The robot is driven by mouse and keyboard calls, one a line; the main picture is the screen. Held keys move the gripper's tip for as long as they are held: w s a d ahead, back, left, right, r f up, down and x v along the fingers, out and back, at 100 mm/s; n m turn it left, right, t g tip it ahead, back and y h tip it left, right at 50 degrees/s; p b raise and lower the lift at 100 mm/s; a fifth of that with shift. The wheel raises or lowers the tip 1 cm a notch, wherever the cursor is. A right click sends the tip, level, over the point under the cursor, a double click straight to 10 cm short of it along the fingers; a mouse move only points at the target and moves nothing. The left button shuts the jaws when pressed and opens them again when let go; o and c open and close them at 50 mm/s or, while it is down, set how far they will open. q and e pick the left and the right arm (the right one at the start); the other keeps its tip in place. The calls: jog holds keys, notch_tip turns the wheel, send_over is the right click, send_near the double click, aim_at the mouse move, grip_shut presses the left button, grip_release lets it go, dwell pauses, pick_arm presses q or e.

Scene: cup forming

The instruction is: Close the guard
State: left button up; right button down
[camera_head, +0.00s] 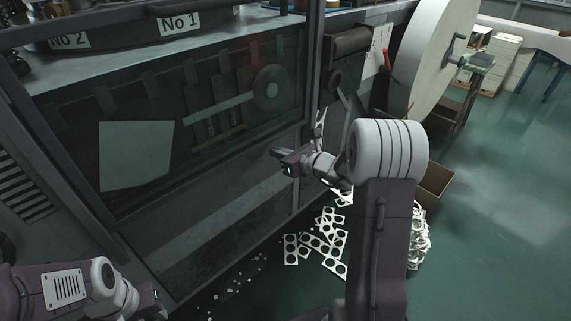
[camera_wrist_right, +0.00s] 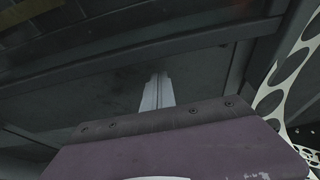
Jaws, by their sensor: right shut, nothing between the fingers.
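The guard (camera_head: 215,160) is a dark-framed, see-through panel on the front of the machine in the head view. Machine parts and a pale sheet show through it. I cannot tell whether it is fully closed. My right gripper (camera_head: 277,153) is in front of the guard's lower right part, near the frame's right post. In the right wrist view its fingers (camera_wrist_right: 157,92) are together and empty, in front of a dark panel and frame bars. I cannot tell if they touch it. My left gripper (camera_head: 152,298) is at the bottom left, its fingers not clearly visible.
A large white roll (camera_head: 435,55) stands at the machine's right. Punched white scrap strips (camera_head: 318,243) lie on the floor below my right arm, beside a cardboard box (camera_head: 437,183). Scrap webbing also hangs at the right of the wrist view (camera_wrist_right: 285,78). Green floor (camera_head: 500,200) is clear at right.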

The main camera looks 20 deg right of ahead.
aim_at(269, 31)
jog(key=shift+r, duration=1.05)
jog(key=shift+s, duration=0.1)
notch_tip(269, 31, up, 32)
jog(key=p, duration=2.5)
jog(key=shift+r, duration=0.3)
